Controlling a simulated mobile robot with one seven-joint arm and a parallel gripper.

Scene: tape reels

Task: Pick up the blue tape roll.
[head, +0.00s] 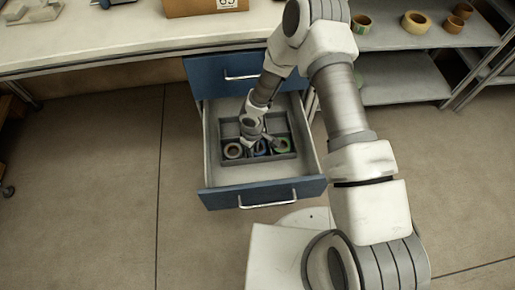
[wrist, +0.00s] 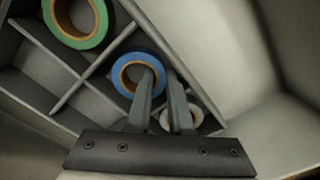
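The blue tape roll (wrist: 124,62) lies in a compartment of the divider tray in the open drawer, between a green roll (wrist: 75,40) and a pale roll (wrist: 196,122). In the head view the blue roll (head: 261,151) is partly hidden by my gripper. My gripper (wrist: 160,74) reaches down to it with its fingers apart. In the wrist view one finger overlaps the roll's hole and the other is just outside its rim, with part of the blue ring between them. I cannot tell whether the fingers touch it.
The drawer (head: 225,198) has high side walls close around the tray (head: 284,157). A workbench (head: 120,35) is above and behind it. A shelf (head: 390,38) at the right holds several other rolls.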

